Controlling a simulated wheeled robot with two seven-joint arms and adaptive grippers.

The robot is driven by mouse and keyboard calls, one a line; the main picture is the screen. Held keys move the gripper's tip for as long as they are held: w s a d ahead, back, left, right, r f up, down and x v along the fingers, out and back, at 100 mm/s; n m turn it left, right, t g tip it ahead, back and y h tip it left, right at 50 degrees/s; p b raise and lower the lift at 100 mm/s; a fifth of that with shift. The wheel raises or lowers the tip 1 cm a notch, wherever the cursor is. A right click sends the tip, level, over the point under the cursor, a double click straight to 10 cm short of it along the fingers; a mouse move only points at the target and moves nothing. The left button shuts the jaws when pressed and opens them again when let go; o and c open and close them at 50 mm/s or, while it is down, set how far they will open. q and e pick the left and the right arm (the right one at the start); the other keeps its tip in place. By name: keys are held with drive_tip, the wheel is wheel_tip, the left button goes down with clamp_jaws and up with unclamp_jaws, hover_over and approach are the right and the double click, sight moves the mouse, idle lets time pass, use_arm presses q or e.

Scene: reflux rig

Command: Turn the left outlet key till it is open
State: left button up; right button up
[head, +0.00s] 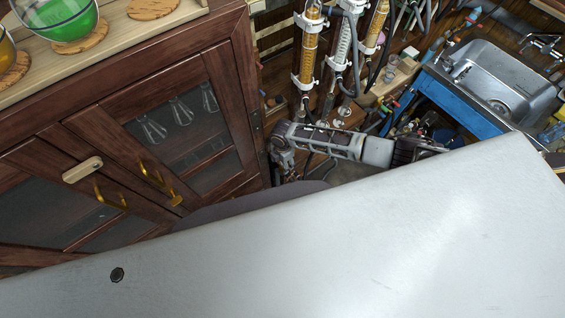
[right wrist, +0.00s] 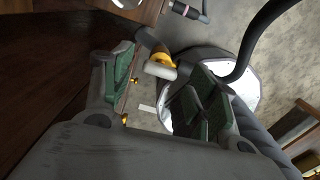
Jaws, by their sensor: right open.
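In the right wrist view my right gripper (right wrist: 155,92) is open, with green pads on both fingers and nothing held. A pale key-like handle with a yellow collar (right wrist: 160,68) shows between and beyond the fingers; I cannot tell whether it is the left outlet key or how far it is turned. In the head view my right arm reaches leftward below the glass columns, and its gripper end (head: 283,152) is near the cabinet's right side. Small red and blue fittings (head: 388,106) show near the sink; I cannot tell their role. My left gripper is out of view.
A wooden cabinet (head: 70,85) with glass doors fills the left, with flasks on top. Glass columns (head: 310,50) stand at the back middle. A metal sink (head: 490,85) is at the right. A dark hose (right wrist: 250,45) curves beside the right gripper.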

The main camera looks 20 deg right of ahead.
wheel_tip(320, 180, up, 11)
idle(0.8)
drive_tip(key=shift+s+f, duration=0.1)
drive_tip(key=shift+s, duration=0.05)
idle(0.5)
